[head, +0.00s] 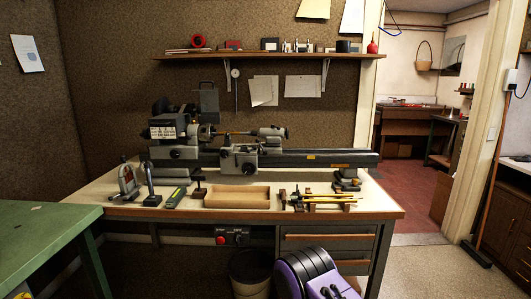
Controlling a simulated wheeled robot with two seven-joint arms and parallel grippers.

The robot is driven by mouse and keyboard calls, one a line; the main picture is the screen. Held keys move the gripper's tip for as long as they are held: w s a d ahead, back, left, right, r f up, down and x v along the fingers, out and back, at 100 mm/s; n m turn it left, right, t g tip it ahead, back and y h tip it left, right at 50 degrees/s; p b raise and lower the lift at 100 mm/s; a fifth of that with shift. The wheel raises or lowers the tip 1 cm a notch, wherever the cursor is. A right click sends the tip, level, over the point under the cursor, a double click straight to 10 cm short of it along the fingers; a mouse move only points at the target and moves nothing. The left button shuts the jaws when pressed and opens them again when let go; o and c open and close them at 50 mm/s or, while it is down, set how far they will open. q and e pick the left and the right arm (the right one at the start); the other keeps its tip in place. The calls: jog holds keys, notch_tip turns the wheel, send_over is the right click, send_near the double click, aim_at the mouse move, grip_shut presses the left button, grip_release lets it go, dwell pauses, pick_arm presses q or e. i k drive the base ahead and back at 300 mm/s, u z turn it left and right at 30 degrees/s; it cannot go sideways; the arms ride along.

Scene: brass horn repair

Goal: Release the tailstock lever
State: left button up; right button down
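A small grey bench lathe (240,157) stands on the pale top of a workbench (385,210) against the brown wall. Its headstock (168,127) is at the left end. The part that looks like the tailstock (268,133) sits right of the middle, above the dark bed (320,158), with a round knob at its right end. The tailstock lever is too small to make out, so I cannot tell its position. Neither of my grippers is in view.
A shallow wooden tray (237,201) lies in front of the lathe. Brass rods (325,200) on a wooden rack are to its right, and small stands and tools to its left. A green table (45,232) is at the left. A shelf (270,57) hangs above.

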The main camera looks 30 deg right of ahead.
aim_at(257, 140)
jog(key=z, duration=0.85)
jog(key=i, duration=1.1)
jog(key=u, duration=0.75)
